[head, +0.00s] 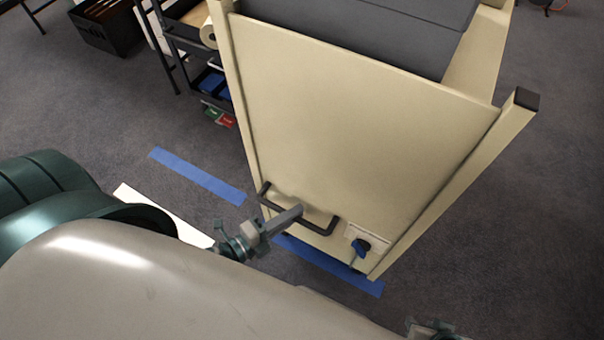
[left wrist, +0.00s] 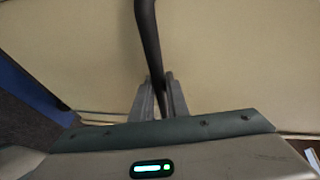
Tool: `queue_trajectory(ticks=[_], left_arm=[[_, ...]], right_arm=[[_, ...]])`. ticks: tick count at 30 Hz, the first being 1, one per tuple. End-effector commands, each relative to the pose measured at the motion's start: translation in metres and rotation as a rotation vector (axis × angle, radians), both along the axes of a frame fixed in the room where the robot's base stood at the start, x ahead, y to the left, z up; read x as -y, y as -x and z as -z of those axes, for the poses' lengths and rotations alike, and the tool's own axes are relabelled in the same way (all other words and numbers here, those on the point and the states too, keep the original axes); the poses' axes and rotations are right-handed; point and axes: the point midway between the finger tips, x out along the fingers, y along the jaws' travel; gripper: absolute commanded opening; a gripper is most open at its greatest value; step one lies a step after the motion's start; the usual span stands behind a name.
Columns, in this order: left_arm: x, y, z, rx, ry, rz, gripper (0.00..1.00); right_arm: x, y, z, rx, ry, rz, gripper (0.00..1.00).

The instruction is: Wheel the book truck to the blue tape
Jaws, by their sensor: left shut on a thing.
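The cream book truck (head: 350,130) stands at the centre right of the head view, with dark grey boxes (head: 375,35) on top. My left gripper (head: 290,216) is shut on the dark bar handle (head: 320,229) on its near panel. In the left wrist view the handle (left wrist: 147,45) runs between the two fingers (left wrist: 160,95). Blue tape (head: 197,175) lies on the floor left of the truck. More blue tape (head: 335,268) shows at the truck's near lower edge; the truck hides the stretch between. Part of my right gripper (head: 432,329) shows at the bottom edge; its fingers are unclear.
A white strip (head: 160,212) lies on the floor, partly behind my arm. A dark shelf rack (head: 185,45) with blue and red items stands behind the truck to the left. A black crate (head: 110,25) is at the far left. Carpet is open at right.

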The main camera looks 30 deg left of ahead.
Motion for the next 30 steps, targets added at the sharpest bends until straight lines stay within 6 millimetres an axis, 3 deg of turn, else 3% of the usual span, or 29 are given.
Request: queue_trajectory(ticks=[3,9,26,27,28,30], left_arm=[[-0.001,0.021,0.003,-0.007,0.0,-0.002,0.0],[-0.002,0.042,0.002,-0.005,-0.001,-0.003,0.0],[-0.002,0.05,0.002,-0.003,-0.001,-0.001,0.0],[-0.002,0.05,0.002,-0.003,-0.001,-0.001,0.23],[-0.002,0.05,0.002,-0.003,-0.001,-0.001,0.31],[-0.002,0.05,0.001,-0.003,-0.001,-0.001,0.33]], right_arm=[[-0.002,-0.002,0.001,0.012,-0.005,-0.001,0.31],[-0.003,-0.002,0.001,0.02,-0.011,-0.002,0.31],[-0.004,-0.002,0.001,0.025,-0.013,-0.005,0.31],[-0.004,-0.002,0.001,0.025,-0.013,-0.005,0.31],[-0.004,-0.002,0.001,0.025,-0.013,-0.005,0.31],[-0.004,-0.002,0.001,0.025,-0.013,-0.005,0.31]])
